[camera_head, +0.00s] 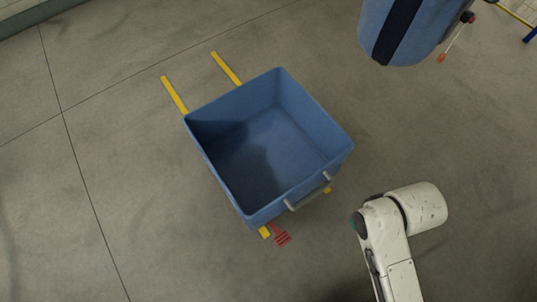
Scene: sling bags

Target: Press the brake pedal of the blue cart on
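The blue cart (205,160) stands in the middle of the picture, an open, empty bin seen from above. A grey handle (307,198) is fixed on its near right side. A red ribbed brake pedal (282,238) sticks out low at the cart's near bottom edge, close to the floor. Whether it is up or pressed down cannot be told from this angle. My white arm (400,240) shows at the lower right, apart from the cart and to the right of the pedal. My gripper is not seen.
A blue bag with a dark stripe (405,28) hangs or stands at the upper right. The grey floor left of and before the cart is clear.

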